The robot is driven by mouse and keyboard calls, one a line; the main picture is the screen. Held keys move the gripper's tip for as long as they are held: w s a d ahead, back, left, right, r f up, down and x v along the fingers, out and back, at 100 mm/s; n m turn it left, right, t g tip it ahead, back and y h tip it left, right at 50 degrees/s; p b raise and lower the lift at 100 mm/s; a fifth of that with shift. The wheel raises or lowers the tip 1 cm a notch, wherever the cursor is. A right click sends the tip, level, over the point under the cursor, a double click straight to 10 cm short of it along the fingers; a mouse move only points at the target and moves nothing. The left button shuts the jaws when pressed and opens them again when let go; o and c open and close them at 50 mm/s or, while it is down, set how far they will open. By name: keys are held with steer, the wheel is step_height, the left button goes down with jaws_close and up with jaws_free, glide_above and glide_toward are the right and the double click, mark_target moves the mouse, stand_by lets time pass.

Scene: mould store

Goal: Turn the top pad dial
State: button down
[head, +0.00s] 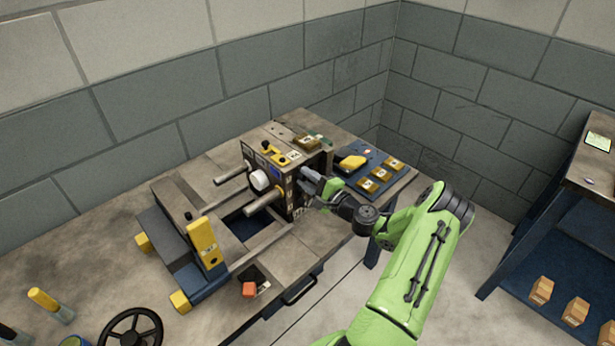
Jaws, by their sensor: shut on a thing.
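A dark upright block (248,158) with a tan top plate stands on the bench-top machine in the middle of the head view. A large white round knob (260,181) sits on its front face. My gripper (311,181) is at the block's right side face, close against it. It is shut on a small part there, which appears to be the top pad dial. The fingers largely hide that part, so its markings and angle cannot be made out.
Yellow parts (279,154) lie on top of the block. Right of it is a blue board (389,164) with several labelled brass blocks. A shelf (556,205) is at far right.

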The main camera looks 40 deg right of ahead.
stand_by(0.5)
steer(key=c, duration=0.9)
jaws_free()
steer(key=s, duration=1.5)
steer(key=shift+s+d+p, duration=0.25)
steer(key=shift+s+p, duration=0.15)
